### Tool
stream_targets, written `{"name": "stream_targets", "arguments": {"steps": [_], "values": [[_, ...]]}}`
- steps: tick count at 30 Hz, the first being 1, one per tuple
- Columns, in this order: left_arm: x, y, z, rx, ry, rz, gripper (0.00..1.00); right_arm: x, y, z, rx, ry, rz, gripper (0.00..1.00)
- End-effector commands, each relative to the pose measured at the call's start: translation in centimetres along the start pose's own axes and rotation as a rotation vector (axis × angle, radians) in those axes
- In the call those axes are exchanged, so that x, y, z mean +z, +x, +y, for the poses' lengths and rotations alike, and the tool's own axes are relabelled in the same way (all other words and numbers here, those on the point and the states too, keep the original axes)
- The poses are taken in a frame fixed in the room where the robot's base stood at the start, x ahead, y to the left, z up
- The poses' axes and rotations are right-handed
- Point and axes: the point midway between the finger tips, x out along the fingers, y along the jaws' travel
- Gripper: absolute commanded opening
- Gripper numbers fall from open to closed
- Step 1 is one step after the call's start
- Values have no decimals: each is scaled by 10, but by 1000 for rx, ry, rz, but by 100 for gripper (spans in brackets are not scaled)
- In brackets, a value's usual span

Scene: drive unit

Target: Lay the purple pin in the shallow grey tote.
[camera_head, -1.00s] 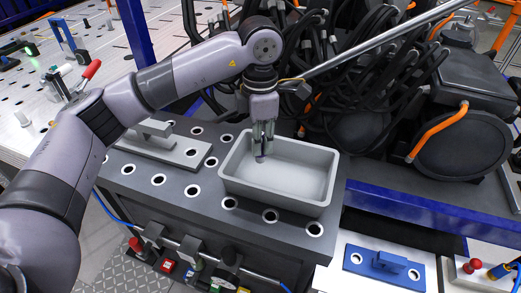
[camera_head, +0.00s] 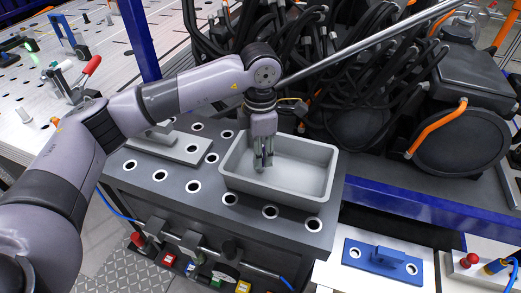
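The shallow grey tote (camera_head: 315,195) stands on the dark workbench top with holes, in the middle of the head view. My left gripper (camera_head: 262,166) points down inside the left part of the tote, with its fingertips low near the tote floor. The fingers look close together, and I cannot tell whether they are shut on anything. I cannot make out the purple pin now; it may be hidden by the fingers or the tote wall. My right gripper is not in view.
A grey plate with a raised block (camera_head: 180,147) lies left of the tote. Black hoses (camera_head: 370,85) and a slanting metal bar (camera_head: 370,48) crowd the space behind. A blue handled plate (camera_head: 383,262) lies at the lower right. The tote's right half is clear.

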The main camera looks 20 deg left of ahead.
Motion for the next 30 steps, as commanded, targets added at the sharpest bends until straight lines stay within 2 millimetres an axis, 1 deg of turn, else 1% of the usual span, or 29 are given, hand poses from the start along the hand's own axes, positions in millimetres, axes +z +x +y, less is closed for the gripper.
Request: {"name": "stream_targets", "arguments": {"steps": [1,2,10,13,14,17,24,28,30], "values": [[0,0,0,0,0,0,37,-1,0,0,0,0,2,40],[0,0,0,0,0,0,39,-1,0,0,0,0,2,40],[0,-1,0,0,0,0,39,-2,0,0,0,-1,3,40],[0,-5,0,0,0,-1,39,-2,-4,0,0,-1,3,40],[1,-6,0,2,0,-2,39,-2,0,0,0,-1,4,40],[1,-19,1,4,0,-4,39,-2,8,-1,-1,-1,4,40],[1,-72,0,5,1,-4,39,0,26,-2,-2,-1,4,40],[1,-97,0,3,1,-2,39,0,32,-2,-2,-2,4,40],[1,-108,0,3,0,-1,39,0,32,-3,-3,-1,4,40]]}}
